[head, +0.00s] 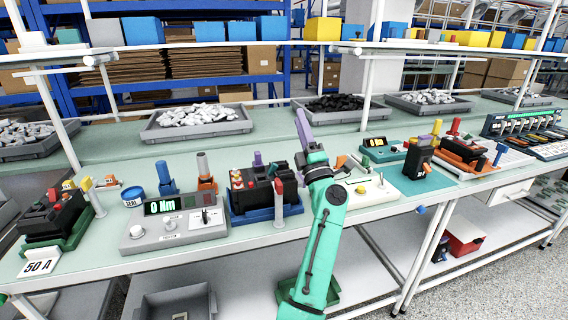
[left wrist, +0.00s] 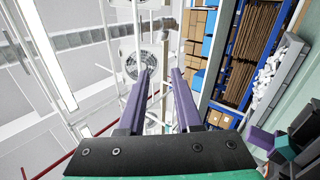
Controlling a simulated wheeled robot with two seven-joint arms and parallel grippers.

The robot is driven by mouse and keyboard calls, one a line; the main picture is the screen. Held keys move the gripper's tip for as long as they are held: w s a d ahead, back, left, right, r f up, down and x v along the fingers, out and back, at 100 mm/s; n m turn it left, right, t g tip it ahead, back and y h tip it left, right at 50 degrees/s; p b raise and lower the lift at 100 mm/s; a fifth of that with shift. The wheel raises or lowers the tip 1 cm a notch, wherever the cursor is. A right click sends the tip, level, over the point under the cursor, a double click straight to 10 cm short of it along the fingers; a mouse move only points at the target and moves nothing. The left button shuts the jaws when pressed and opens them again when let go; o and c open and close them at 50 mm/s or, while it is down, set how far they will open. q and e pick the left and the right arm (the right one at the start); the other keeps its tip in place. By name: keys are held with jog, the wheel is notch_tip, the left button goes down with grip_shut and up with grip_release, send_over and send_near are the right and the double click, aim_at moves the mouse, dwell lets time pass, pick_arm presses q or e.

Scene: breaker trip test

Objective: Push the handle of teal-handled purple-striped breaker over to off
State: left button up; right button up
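My left gripper (head: 303,128) points upward over the bench, its purple fingers empty. In the left wrist view its fingers (left wrist: 160,85) stand apart, with only ceiling and shelving between them. I cannot clearly pick out a teal handle with purple stripes. Another black breaker (head: 418,158) stands to the right on a teal mat. A third breaker (head: 52,216) on a green base stands at the far left. My right gripper is not in view.
A grey meter box (head: 172,232) reading "0 Nm" stands left of the middle breaker. A "50 A" card (head: 38,267) lies at the front left. Grey trays (head: 197,124) of small parts line the back, below an overhead shelf with posts. Small upright posts (head: 279,205) stand among the devices.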

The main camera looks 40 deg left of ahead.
pick_arm(q)
jog(key=s+a+n+g, duration=0.2)
jog(key=a+n+g, duration=0.2)
jog(key=n+g, duration=0.5)
jog(key=n+g+h, duration=0.4)
jog(key=n+h, duration=0.1)
jog(key=h, duration=0.6)
send_near(276, 165)
jog(key=p+x, duration=0.2)
jog(key=x, duration=0.6)
jog(key=shift+w+a, duration=0.1)
grip_shut()
